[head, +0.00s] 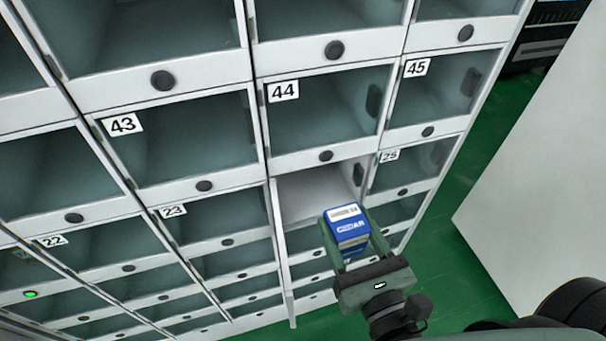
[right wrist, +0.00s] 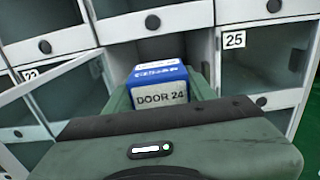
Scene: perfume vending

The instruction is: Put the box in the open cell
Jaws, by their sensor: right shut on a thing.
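A blue and white box (head: 346,229) marked CEDAR is held between the fingers of my right gripper (head: 348,232). In the right wrist view the box (right wrist: 159,86) carries a label reading DOOR 24. My right gripper (right wrist: 160,92) is shut on it. The open cell (head: 313,192) is below the cell numbered 44, between those numbered 23 and 25. The box is in front of its opening, at the lower right in the head view; how far it is from the opening is hard to tell. My left gripper is not in view.
The open cell's door (head: 282,255) is swung outward on its left side and also shows in the right wrist view (right wrist: 50,88). Other cells, such as 25 (right wrist: 262,65), have closed clear doors. A pale panel (head: 540,190) stands at the right, with green floor (head: 455,265) between.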

